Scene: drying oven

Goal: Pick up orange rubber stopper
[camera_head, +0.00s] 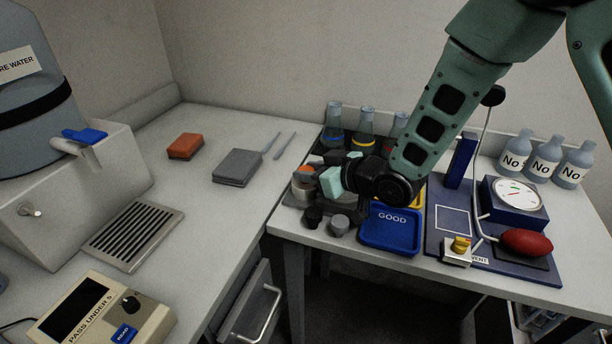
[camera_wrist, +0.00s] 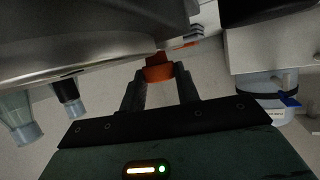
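The orange rubber stopper (camera_wrist: 158,72) shows in the wrist view between my gripper's two dark fingers (camera_wrist: 159,82), close to their tips. Its sides lie very near both fingers; I cannot tell whether they press on it. In the head view my gripper (camera_head: 318,181) reaches in from the upper right, low over the group of stoppers on the right-hand table. An orange piece of the stopper (camera_head: 303,172) shows just left of the gripper there. The fingers are mostly hidden behind a pale teal part of my gripper.
A black stopper (camera_head: 313,217) and a grey stopper (camera_head: 339,224) stand in front. A blue GOOD tray (camera_head: 391,239) lies to the right. Flasks (camera_head: 334,124) stand behind. A gauge stand (camera_head: 515,200) and No-labelled bottles (camera_head: 548,156) are farther right. The left counter has free room.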

